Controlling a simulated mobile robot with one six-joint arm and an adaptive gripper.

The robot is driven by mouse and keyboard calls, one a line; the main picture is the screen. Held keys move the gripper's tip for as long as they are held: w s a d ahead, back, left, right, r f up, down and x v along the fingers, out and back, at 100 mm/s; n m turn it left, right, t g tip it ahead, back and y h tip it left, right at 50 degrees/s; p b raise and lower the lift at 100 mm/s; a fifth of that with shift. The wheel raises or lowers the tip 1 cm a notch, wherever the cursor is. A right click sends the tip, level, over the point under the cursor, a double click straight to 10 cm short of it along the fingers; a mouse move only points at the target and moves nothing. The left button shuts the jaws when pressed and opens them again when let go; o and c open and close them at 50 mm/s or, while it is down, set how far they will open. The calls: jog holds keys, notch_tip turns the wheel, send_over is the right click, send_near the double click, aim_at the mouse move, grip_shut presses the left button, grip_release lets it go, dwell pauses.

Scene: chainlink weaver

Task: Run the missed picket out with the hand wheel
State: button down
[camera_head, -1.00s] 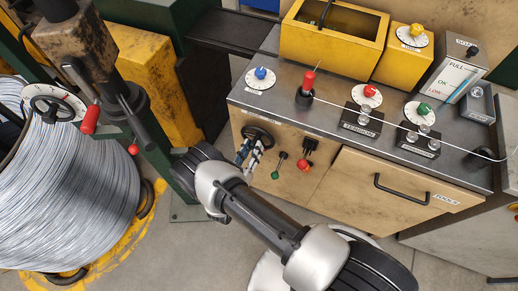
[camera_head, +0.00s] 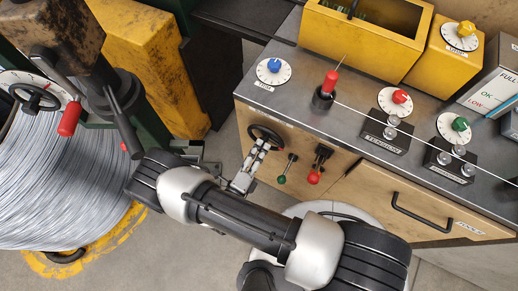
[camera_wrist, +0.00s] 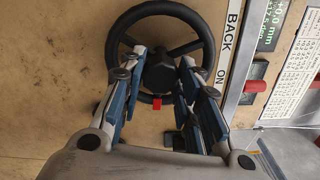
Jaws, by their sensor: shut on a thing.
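The black hand wheel (camera_head: 268,128) is on the tan front of the bench, below the blue dial. In the wrist view the hand wheel (camera_wrist: 159,70) fills the upper middle, with a dark hub, spokes and a red mark (camera_wrist: 157,104) at its lower rim. My gripper (camera_head: 261,144) is at the wheel, its fingers reaching over the lower rim. The fingers hide parts of the lower rim. I cannot make out a missed picket.
A drawer handle (camera_head: 420,216) is further right. A large wire spool (camera_head: 60,190) stands at left. A green display (camera_wrist: 269,20) reads "+0.0 mm".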

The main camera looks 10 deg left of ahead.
jog(key=shift+n+b, duration=0.55)
jog(key=shift+n, duration=1.15)
jog(key=c, duration=1.2)
grip_release()
jog(key=v, duration=1.2)
